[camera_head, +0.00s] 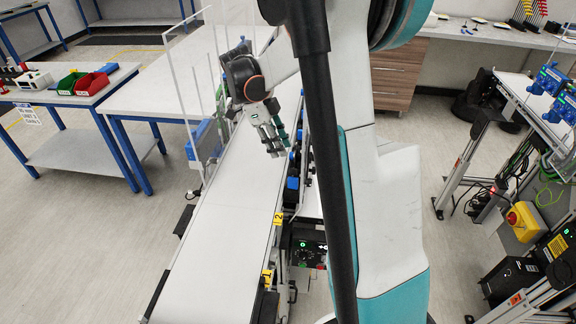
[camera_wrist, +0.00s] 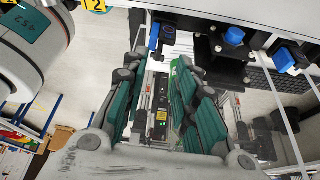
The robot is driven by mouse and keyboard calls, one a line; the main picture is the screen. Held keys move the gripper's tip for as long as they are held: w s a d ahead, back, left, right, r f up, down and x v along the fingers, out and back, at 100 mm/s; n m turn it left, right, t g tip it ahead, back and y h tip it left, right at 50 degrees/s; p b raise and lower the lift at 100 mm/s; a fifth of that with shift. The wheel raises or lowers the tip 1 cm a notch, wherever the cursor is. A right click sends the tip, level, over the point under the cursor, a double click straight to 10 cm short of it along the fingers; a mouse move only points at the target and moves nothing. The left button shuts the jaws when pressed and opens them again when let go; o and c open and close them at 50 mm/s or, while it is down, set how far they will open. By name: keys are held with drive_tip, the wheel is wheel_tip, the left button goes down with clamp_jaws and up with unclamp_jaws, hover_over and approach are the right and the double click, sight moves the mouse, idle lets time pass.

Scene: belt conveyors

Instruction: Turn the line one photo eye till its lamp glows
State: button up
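My gripper (camera_head: 271,140) hangs over the far part of the white belt conveyor (camera_head: 225,235), near its right edge. In the wrist view my gripper (camera_wrist: 164,72) has its green-padded fingers spread apart, with nothing held between them. Small black and blue fittings (camera_head: 293,183) line the conveyor's right side. In the wrist view a black fitting with a blue knob (camera_wrist: 234,37) and a small black box (camera_wrist: 167,34) sit beyond the fingertips, apart from them. I cannot tell which is the line one photo eye, and no glowing lamp on it can be made out.
Yellow tags 2 (camera_head: 278,218) and 1 (camera_head: 267,277) mark the conveyor's right side, by a black control panel (camera_head: 308,250) with a green light. Clear upright panels (camera_head: 185,85) stand at the left. A table with red and green bins (camera_head: 90,83) is farther left.

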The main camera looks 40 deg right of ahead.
sight(294, 179)
drive_tip(key=b+x, duration=0.1)
drive_tip(key=x, duration=0.6)
drive_tip(key=shift+f, duration=0.4)
clamp_jaws()
